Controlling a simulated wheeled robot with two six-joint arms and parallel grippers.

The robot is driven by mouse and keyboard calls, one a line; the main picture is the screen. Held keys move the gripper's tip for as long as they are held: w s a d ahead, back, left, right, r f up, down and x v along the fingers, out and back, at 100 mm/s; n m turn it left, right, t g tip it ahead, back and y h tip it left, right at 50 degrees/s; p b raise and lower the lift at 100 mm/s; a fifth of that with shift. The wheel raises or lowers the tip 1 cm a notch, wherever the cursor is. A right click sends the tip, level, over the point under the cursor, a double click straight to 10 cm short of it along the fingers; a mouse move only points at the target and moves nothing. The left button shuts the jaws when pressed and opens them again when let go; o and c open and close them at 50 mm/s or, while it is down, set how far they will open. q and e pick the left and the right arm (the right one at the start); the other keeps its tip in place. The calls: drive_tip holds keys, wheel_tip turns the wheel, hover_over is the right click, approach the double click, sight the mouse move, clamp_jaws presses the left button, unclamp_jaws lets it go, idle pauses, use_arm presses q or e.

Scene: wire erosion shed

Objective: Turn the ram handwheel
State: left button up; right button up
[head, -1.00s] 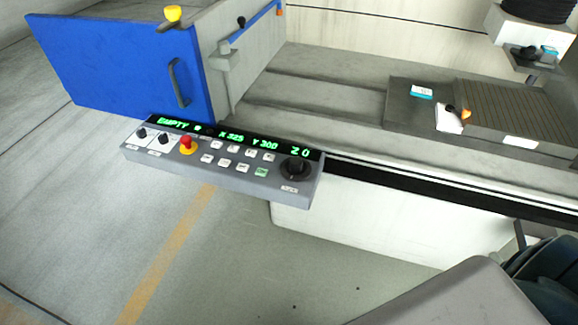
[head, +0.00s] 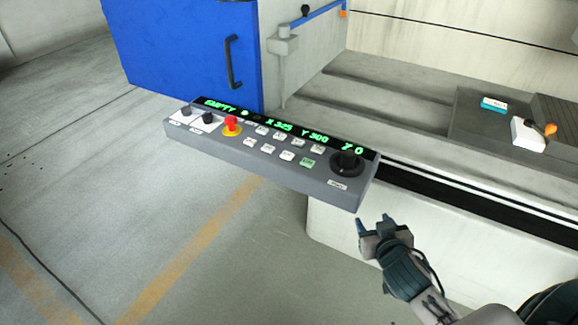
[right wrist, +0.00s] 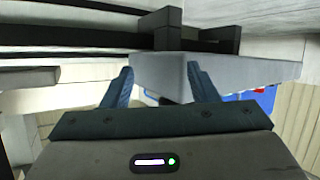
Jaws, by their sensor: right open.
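The ram handwheel appears to be the round black knob (head: 346,162) at the right end of the grey control panel (head: 270,165); its label is too small to read. The panel display shows EMPTY, X 325, Y 300 and Z 0 in green. My right gripper (head: 374,222) is open and empty, below and a little right of the knob, apart from it. In the right wrist view, its two fingers (right wrist: 160,72) stand apart before the panel's grey surface (right wrist: 230,75); I cannot make out the knob there. My left gripper is not in view.
A red stop button (head: 231,123) and several small keys share the panel. A blue door (head: 180,50) stands behind it. The pale machine body (head: 335,225) lies beside my right gripper. An orange-tipped handle (head: 549,129) sits at right. Open floor lies left.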

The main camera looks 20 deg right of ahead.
wheel_tip(320, 180, up, 5)
drive_tip(key=w+t, duration=0.2)
drive_tip(key=t, duration=0.1)
drive_tip(key=n+t+y, duration=0.1)
drive_tip(key=t+y, duration=0.1)
approach(351, 160)
drive_tip(key=w, duration=0.2)
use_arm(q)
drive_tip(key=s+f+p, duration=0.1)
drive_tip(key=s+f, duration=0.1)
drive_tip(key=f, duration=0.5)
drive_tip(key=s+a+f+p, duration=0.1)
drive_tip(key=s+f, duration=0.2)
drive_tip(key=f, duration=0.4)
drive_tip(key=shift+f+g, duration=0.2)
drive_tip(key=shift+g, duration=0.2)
use_arm(e)
drive_tip(key=shift+y, duration=0.4)
drive_tip(key=w, duration=0.3)
drive_tip(key=w+d, duration=0.1)
drive_tip(key=w, duration=0.5)
drive_tip(key=shift+w+d, duration=0.2)
drive_tip(key=shift+w, duration=0.15)
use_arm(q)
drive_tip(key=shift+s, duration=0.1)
use_arm(e)
drive_tip(key=shift+c, duration=0.4)
drive_tip(key=c, duration=0.9)
drive_tip(key=shift+h, duration=0.3)
